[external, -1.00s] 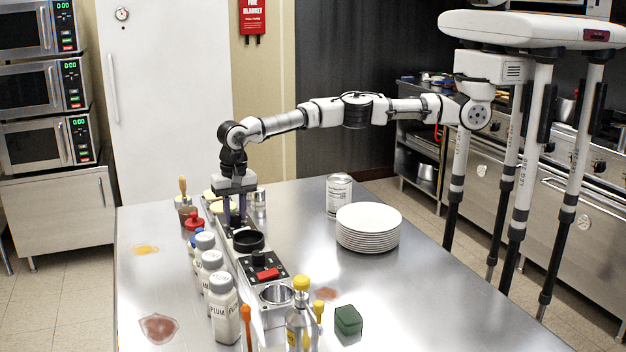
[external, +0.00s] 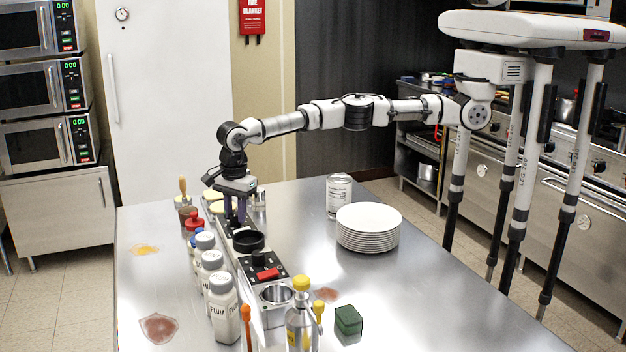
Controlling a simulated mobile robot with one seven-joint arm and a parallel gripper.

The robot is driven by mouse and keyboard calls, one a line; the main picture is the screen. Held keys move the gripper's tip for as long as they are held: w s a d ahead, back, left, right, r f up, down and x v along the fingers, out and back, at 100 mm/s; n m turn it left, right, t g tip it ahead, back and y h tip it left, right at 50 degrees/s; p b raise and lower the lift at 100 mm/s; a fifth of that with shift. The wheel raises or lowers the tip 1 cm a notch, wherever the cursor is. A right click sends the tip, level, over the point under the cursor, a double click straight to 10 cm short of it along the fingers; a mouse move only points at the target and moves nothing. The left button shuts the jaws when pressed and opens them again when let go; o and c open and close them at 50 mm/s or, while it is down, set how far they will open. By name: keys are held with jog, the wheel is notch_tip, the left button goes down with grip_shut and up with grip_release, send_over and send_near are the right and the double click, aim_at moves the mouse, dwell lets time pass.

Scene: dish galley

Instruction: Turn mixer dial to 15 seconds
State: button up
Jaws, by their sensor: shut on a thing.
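My gripper (external: 236,216) points straight down at the far part of a long, narrow station (external: 240,262) on the steel table. Its two dark purple fingers are shut on a small part there, which I take to be the mixer dial. The fingers hide that dial, so its pointer and markings cannot be read. Just in front of the fingers is a black ring (external: 248,240) on the station. Nearer the camera is a black panel with a black knob (external: 260,257) and a red switch (external: 267,274), both clear of my gripper.
White-capped bottles (external: 223,308) line the station's left side, with a red-topped item (external: 194,223) behind them.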

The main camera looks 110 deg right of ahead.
jog(key=m, duration=0.7)
jog(key=shift+a, duration=0.1)
jog(key=m+b, duration=0.1)
jog(key=m, duration=0.5)
jog(key=shift+w+g, duration=0.1)
jog(key=shift+g, duration=0.2)
dwell(0.3)
jog(key=o, duration=1)
